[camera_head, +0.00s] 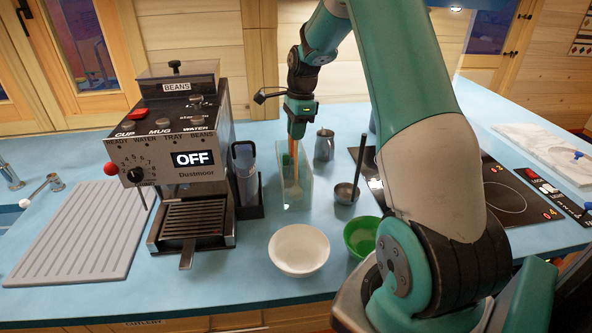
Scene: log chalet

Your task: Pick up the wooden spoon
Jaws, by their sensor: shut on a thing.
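My gripper (297,132) is shut on the wooden spoon (293,158), pointing down over the back middle of the blue counter. The spoon's brown handle hangs below the jaws, roughly upright. Its lower part shows through or in front of a clear, greenish glass container (302,188); I cannot tell whether its end touches the bottom. The top of the spoon is hidden by the gripper.
A coffee machine (178,150) stands left, with a dark holder (247,180) beside it. A metal jug (324,146) and a small metal pot (346,192) stand right. A white bowl (299,250) and green bowl (361,237) are in front. My arm hides part of the hob (500,185).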

